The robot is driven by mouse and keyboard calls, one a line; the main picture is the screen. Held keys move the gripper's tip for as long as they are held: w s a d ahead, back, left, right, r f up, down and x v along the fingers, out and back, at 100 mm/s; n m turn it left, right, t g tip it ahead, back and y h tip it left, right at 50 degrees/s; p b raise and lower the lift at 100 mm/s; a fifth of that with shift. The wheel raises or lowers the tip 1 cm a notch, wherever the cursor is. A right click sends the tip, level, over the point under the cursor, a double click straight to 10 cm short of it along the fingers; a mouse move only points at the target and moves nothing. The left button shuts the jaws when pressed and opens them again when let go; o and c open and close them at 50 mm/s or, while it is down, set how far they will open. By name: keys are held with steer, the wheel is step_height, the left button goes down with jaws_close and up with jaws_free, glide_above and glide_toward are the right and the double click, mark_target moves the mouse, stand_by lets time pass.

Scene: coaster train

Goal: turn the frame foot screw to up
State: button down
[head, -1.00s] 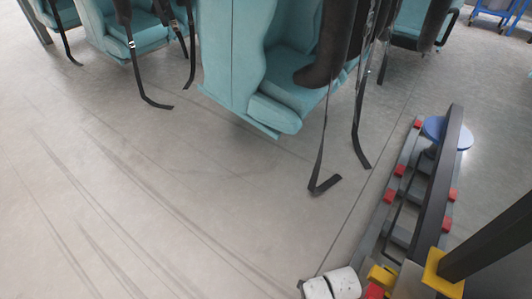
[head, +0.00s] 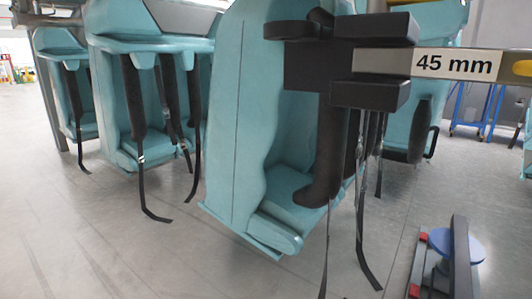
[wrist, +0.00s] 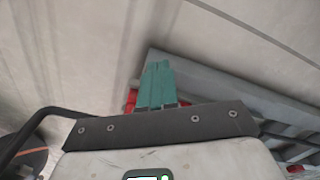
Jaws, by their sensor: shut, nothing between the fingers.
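The frame foot screw cannot be picked out for sure. A blue round disc (head: 457,246) on a stem stands at the lower right of the head view, partly behind a dark upright bar (head: 461,262). I cannot tell whether it is the screw. My gripper (wrist: 158,68) shows in the wrist view as two green fingers close together, shut and empty. Below them a grey metal frame (wrist: 225,82) with red parts lies on or near the floor. I cannot tell whether the fingers touch it. My gripper is not in the head view.
Teal seats (head: 245,120) with dangling black straps (head: 365,250) fill the middle and left. A black block (head: 345,65) and a bar labelled "45 mm" (head: 455,66) cross the upper right. A blue cart (head: 470,105) stands behind. The floor (head: 150,255) at lower left is clear.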

steer(key=shift+s+d, duration=0.15)
steer(key=shift+d, duration=0.1)
stand_by(0.3)
steer(key=shift+s+p, duration=0.4)
steer(key=shift+p, duration=0.5)
steer(key=shift+s+a+p, duration=0.15)
steer(key=shift+s+p, duration=0.2)
steer(key=shift+p, duration=0.4)
step_height(320, 180, up, 6)
steer(key=p, duration=0.6)
steer(key=shift+a, duration=0.35)
stand_by(0.4)
